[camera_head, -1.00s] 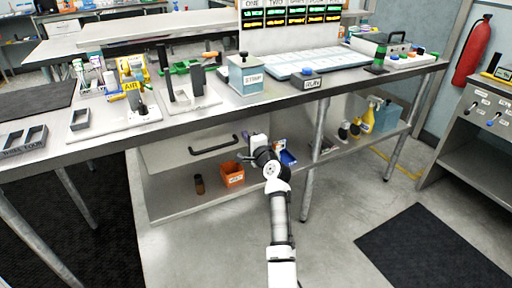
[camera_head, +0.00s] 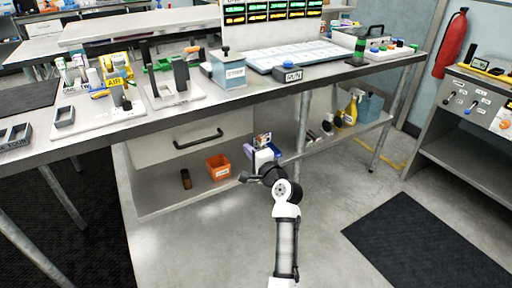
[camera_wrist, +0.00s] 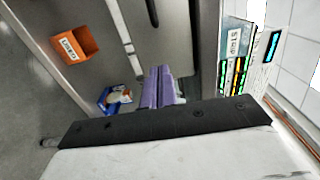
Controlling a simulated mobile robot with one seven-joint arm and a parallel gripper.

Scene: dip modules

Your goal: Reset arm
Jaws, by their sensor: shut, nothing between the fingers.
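My arm reaches forward from the bottom of the head view. My gripper (camera_head: 262,157) is in front of the workbench, below the height of its top and near the lower shelf's opening. In the wrist view its two purple fingers (camera_wrist: 158,86) lie together, shut, with nothing seen between them. The fingertips are hard to make out in the head view. No touch between the gripper and the bench shows.
The workbench top (camera_head: 215,106) carries modules, a button box (camera_head: 287,74) and a display panel (camera_head: 270,12). An orange bin (camera_head: 219,167) and a brown bottle (camera_head: 186,179) stand on the lower shelf. Clear floor lies at right, with a dark mat (camera_head: 425,242).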

